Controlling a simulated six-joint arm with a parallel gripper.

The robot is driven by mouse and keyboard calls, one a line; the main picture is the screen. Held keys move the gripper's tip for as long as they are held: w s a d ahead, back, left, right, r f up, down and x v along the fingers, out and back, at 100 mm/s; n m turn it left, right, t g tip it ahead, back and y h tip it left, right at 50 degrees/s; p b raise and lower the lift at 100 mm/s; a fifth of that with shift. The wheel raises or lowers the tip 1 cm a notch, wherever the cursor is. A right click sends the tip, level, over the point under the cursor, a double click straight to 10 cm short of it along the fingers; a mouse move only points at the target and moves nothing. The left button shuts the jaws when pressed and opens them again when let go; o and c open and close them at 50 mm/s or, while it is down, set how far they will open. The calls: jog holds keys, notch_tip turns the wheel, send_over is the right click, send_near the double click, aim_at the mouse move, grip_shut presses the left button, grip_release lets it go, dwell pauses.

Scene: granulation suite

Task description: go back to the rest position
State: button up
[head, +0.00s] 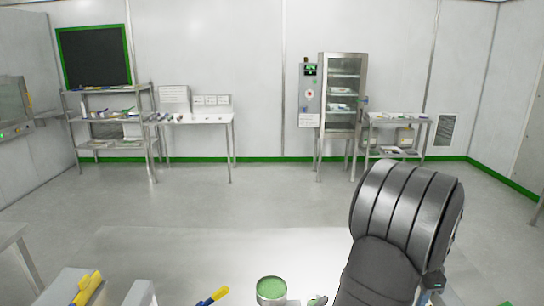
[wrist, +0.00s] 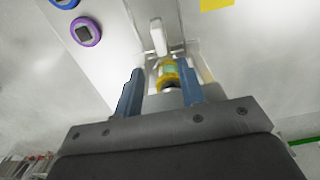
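My gripper (wrist: 160,82) shows in the wrist view with two blue fingers standing apart. A yellow thing with a greenish band (wrist: 168,70) appears between the fingers, nearer the right one. A gap shows on its left, and it looks to be beyond the fingers rather than held. In the head view my dark ribbed arm fills the lower right, and the gripper itself is not visible there.
In the head view, a container with a green top (head: 271,288) and yellow-handled things (head: 88,286) are at the bottom edge. A shelf rack (head: 110,118), a table (head: 205,119) and a glass-doored cabinet (head: 343,95) stand along the back wall. The middle floor is clear.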

notch_tip(320, 180, down, 11)
jog(key=shift+f, duration=0.15)
jog(key=shift+a, duration=0.3)
